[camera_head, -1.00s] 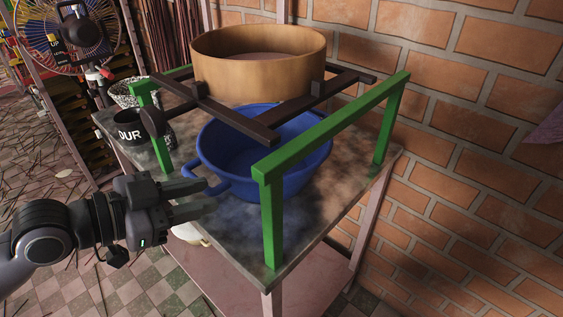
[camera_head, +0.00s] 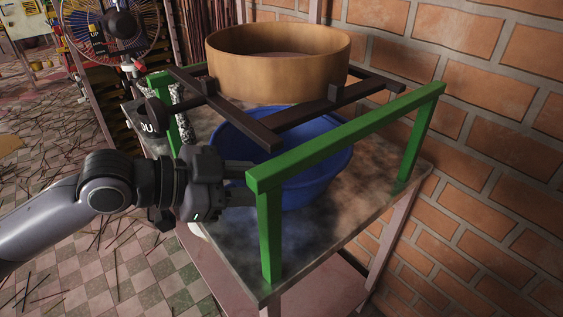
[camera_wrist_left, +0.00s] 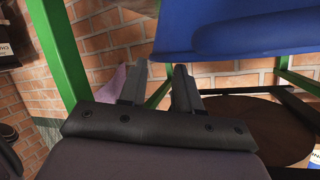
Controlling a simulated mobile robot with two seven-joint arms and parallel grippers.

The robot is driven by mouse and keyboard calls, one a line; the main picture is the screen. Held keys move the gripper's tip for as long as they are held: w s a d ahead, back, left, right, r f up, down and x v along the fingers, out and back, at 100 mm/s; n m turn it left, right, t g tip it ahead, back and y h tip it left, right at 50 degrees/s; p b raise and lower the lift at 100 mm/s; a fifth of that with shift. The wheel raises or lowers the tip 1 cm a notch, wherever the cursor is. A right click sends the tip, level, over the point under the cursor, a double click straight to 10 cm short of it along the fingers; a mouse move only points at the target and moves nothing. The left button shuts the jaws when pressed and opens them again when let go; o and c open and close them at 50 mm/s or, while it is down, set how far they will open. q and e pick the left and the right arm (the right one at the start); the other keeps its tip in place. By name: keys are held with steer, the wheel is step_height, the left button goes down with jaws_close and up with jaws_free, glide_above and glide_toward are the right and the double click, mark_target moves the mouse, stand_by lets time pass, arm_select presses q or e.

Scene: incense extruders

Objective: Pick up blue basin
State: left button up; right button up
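The blue basin (camera_head: 325,162) sits on the table inside the green frame, partly hidden by the green and dark bars. My left gripper (camera_head: 247,182) is at the basin's left side, close to its wall, with the fingertips near the green front post. In the left wrist view the two fingers (camera_wrist_left: 160,80) stand apart with nothing seen between them. The basin (camera_wrist_left: 260,28) fills the upper right there, just beyond the fingertips. Whether a finger touches it cannot be told, and its handle is hidden in the head view. My right gripper is in neither view.
The green frame (camera_head: 345,137) carries dark bars (camera_head: 330,122) and a round wooden sieve (camera_head: 280,65) above the basin. Dark pots (camera_head: 148,127) stand at the table's left. The tabletop (camera_head: 385,190) is bare at right, before a brick wall (camera_head: 490,145).

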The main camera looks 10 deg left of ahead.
mark_target(284, 185)
arm_select(q)
steer(key=shift+x, duration=3.55)
steer(key=shift+s, duration=0.1)
jaws_close()
steer(key=shift+f, duration=0.1)
